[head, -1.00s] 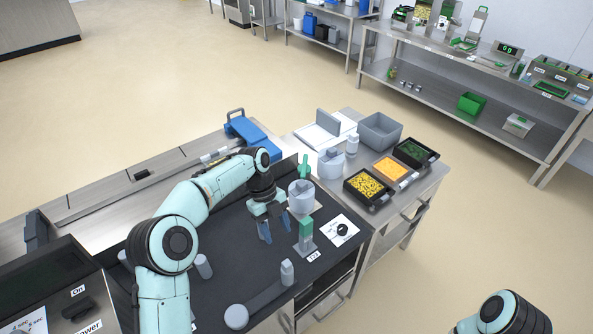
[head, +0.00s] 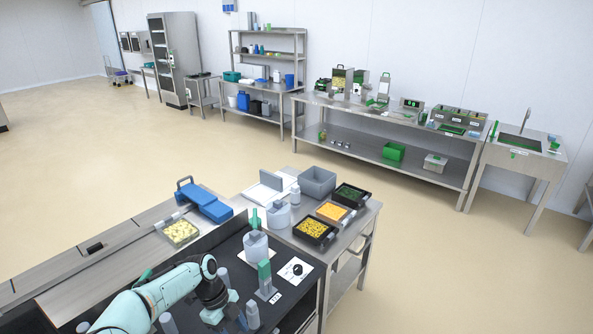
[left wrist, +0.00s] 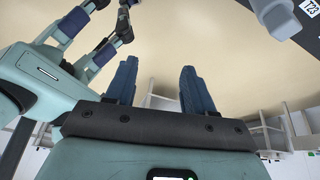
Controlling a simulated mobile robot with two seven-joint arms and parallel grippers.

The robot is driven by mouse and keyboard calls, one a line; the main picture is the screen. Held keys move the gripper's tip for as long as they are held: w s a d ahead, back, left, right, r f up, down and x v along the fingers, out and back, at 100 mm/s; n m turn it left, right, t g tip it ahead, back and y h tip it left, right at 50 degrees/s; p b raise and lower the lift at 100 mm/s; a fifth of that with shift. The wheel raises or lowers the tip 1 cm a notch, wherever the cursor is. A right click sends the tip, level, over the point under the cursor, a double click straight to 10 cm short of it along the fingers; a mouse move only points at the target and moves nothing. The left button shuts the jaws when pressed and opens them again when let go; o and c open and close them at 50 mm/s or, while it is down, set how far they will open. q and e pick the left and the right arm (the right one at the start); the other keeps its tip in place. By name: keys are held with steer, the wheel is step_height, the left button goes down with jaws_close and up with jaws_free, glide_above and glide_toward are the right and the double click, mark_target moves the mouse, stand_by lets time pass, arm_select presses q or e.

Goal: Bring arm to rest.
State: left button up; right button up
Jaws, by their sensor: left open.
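My left arm (head: 165,297) comes in from the bottom left of the head view, teal with dark joints, reaching over the black worktop (head: 205,246). Its left gripper (head: 238,322) hangs at the lower edge of that view, close to the grey and green fixtures, partly cut off. In the left wrist view the two blue fingers of the left gripper (left wrist: 158,88) stand apart with nothing between them. My right gripper cannot be made out in these views.
A grey cylinder (head: 256,244) and a green-topped post (head: 264,273) stand near my left arm. Beyond lie a clear tray of pale pieces (head: 180,232), a blue device (head: 205,201), black food bins (head: 315,231) and a grey tub (head: 317,181). Open floor surrounds the table.

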arm_select(q)
steer(key=s+d+f+n, duration=0.1)
steer(key=s+f+n, duration=0.25)
steer(key=f, duration=0.25)
steer(key=s+d+f+n+h, duration=0.1)
steer(key=s+d+f+n, duration=0.1)
steer(key=f+n, duration=0.3)
steer(key=s+d+f+n, duration=0.1)
steer(key=s+f+n, duration=0.15)
steer(key=f, duration=0.45)
steer(key=s+f+n+t, duration=0.1)
steer(key=s+f+n, duration=0.3)
steer(key=s+n, duration=0.4)
steer(key=s+f+n+t+y, duration=0.1)
steer(key=s+f+n, duration=0.2)
steer(key=s+n, duration=0.5)
steer(key=s, duration=0.3)
steer(key=shift+s+f, duration=0.2)
steer(key=shift+f, duration=0.15)
